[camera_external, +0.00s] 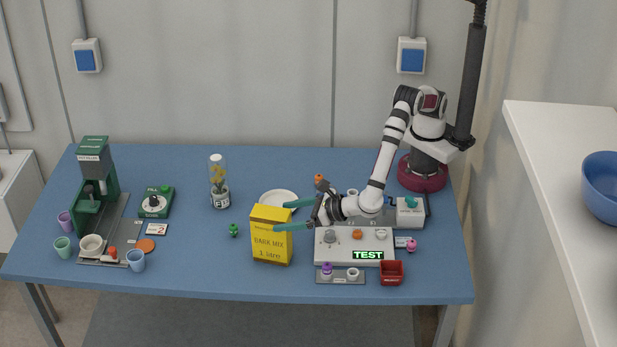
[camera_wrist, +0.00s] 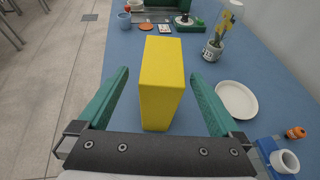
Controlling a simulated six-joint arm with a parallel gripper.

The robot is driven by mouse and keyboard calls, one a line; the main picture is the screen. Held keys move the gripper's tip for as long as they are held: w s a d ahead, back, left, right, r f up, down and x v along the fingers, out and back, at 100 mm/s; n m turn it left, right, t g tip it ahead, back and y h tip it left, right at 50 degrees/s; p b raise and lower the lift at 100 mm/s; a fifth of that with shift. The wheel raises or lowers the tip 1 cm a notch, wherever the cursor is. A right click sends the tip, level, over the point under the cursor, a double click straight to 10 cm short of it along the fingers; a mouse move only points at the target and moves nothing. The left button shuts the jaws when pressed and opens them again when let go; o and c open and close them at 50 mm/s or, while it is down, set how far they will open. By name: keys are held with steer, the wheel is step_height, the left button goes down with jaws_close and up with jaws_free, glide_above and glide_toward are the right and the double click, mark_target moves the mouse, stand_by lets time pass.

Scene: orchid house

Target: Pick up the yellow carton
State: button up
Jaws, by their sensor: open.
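The yellow carton (camera_external: 271,236) stands upright on the blue table, near its front edge, with "BARK MIX 1 litre" printed on its front. In the wrist view the carton (camera_wrist: 162,84) stands between the two green fingers. My gripper (camera_external: 290,215) comes in from the right and is level with the carton's upper part. It is open, with one finger on the far side and one on the near side of the carton. In the wrist view my gripper (camera_wrist: 160,88) shows a gap on both sides of the carton. Nothing is held.
A white plate (camera_external: 278,199) lies just behind the carton. A small green item (camera_external: 233,230) stands left of it. A jar with yellow flowers (camera_external: 219,184) stands further back left. A white panel board (camera_external: 354,246) with a TEST sign lies to the right. Blue table (camera_external: 190,258) is bare to the left.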

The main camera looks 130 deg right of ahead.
mark_target(271, 218)
steer(key=x, duration=0.5)
steer(key=shift+d+f, duration=0.15)
steer(key=shift+d, duration=0.05)
jaws_close()
